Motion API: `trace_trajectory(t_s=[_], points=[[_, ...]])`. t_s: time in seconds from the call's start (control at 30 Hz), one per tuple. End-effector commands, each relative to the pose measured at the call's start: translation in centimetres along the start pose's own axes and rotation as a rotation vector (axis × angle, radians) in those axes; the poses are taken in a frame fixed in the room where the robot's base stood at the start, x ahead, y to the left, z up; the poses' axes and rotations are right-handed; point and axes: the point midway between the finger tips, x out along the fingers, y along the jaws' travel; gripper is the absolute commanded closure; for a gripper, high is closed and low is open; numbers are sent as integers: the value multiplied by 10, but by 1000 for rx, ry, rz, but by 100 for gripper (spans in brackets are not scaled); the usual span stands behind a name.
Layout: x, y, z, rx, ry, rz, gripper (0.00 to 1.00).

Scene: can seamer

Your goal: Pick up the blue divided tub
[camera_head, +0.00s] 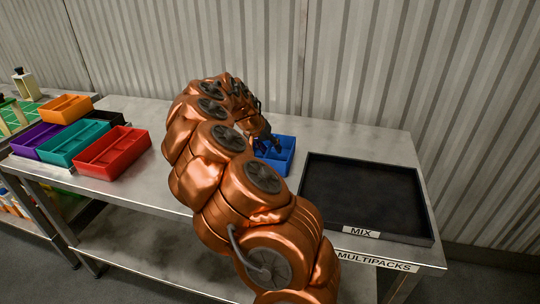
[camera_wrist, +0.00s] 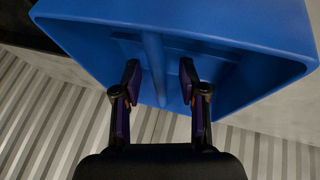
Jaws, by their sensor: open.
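The blue divided tub (camera_head: 284,158) stands on the metal table behind my copper-coloured arm, which hides its left part in the head view. In the wrist view the tub (camera_wrist: 222,35) fills the top of the picture, with its divider (camera_wrist: 155,65) running down the middle. My gripper (camera_wrist: 157,82) is open. Its two fingers are on either side of the divider, with a gap showing on both sides; I cannot tell whether they touch it. In the head view my gripper (camera_head: 268,143) is at the tub, partly hidden by the arm.
A black tray (camera_head: 365,190) labelled MIX lies empty to the right of the tub. Red (camera_head: 115,153), teal (camera_head: 74,143), purple (camera_head: 38,141) and orange (camera_head: 66,108) divided tubs stand at the left. A corrugated wall (camera_head: 360,60) rises behind the table (camera_head: 160,185).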

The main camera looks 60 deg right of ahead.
Motion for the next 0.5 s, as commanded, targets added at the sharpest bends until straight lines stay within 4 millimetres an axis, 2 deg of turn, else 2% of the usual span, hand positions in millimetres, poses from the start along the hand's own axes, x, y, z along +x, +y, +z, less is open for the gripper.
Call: trace_trajectory(t_s=[0.5], points=[[4, -1, 2, 0, 0, 0, 58]])
